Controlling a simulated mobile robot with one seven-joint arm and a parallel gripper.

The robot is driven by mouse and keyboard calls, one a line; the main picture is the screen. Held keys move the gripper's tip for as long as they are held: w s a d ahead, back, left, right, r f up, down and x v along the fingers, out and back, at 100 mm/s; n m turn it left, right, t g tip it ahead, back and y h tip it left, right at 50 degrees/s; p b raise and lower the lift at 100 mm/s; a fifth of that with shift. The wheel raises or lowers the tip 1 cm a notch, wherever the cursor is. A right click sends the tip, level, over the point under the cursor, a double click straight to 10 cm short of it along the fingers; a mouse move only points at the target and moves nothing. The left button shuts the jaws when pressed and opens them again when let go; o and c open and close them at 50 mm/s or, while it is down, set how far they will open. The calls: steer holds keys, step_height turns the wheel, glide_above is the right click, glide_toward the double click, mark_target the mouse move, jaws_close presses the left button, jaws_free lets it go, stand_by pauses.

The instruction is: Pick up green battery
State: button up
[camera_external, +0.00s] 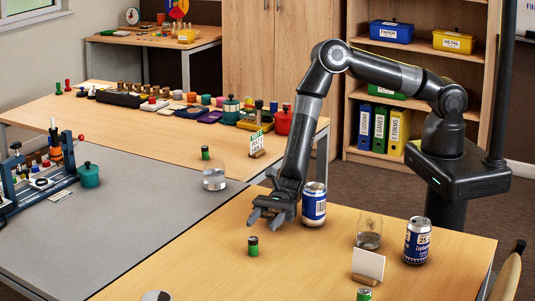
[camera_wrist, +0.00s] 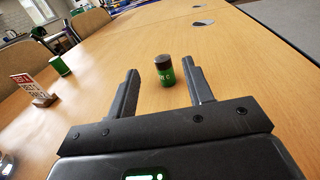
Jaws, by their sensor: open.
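A small green battery with a dark top (camera_external: 253,246) stands upright on the wooden table, just in front of and below my gripper (camera_external: 264,220) in the external view. In the wrist view the green battery (camera_wrist: 163,76) appears between the two spread fingers of my gripper (camera_wrist: 160,68), with white letters on its side. The fingers are open and do not touch it. A second green battery stands at the bottom edge of the external view (camera_external: 364,294) and at the left in the wrist view (camera_wrist: 60,66).
A blue-white can (camera_external: 314,204) stands close beside my gripper. The card also shows in the wrist view (camera_wrist: 33,88). The table around the nearest battery is clear.

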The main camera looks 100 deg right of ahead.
mark_target(253, 237)
steer(key=shift+w+a+f, duration=0.4)
steer(key=shift+a+f, duration=0.25)
steer(key=shift+x, duration=3)
steer(key=shift+d, duration=0.1)
steer(key=shift+c, duration=0.2)
jaws_close()
steer(key=shift+r, duration=0.15)
step_height(253, 237, up, 4)
steer(key=shift+w+f, duration=0.1)
steer(key=shift+f, duration=0.05)
steer(key=s+d+r, duration=0.2)
steer(key=d+r, duration=0.5)
steer(key=d, duration=0.4)
steer(key=shift+d, duration=0.35)
